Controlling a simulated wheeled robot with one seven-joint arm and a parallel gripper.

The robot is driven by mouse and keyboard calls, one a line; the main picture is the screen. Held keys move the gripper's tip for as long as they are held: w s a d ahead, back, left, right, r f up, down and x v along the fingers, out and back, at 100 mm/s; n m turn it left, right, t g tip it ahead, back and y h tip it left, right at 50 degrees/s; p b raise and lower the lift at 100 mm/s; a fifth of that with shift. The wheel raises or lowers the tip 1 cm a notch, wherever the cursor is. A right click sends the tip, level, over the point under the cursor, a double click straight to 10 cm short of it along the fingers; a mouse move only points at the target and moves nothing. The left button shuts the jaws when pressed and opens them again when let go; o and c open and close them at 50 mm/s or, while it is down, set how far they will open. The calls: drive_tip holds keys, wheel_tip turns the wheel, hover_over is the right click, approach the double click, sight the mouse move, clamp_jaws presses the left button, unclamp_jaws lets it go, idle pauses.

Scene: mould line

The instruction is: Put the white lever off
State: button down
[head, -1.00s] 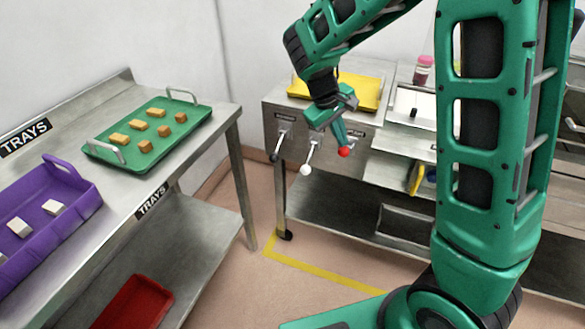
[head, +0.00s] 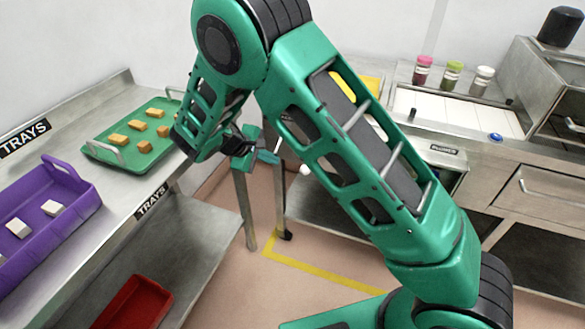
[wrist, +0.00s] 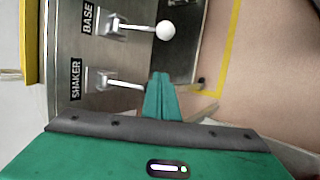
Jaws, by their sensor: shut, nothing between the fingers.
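The white lever's round knob (wrist: 166,30) is near the top of the wrist view. Its metal shaft sticks out from the panel beside the label BASE. In the head view the white knob (head: 305,170) shows just beside my arm, and its shaft is mostly hidden. My gripper (wrist: 160,82) is shut and empty, apart from the white knob and below it in the wrist picture. In the head view my gripper (head: 266,157) is left of the knob.
A second lever (wrist: 122,84), labelled SHAKER, has its end hidden behind my fingers. The steel panel (wrist: 68,45) bears both levers. A tray table (head: 225,118) with a green tray (head: 118,158) stands to the left. Floor (head: 225,265) is open between.

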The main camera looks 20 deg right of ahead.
drive_tip(key=d+f, duration=0.5)
drive_tip(key=d, duration=0.2)
drive_tip(key=shift+w+d+f, duration=0.15)
drive_tip(key=shift+d+f, duration=0.1)
drive_tip(key=shift+d, duration=0.15)
idle(0.3)
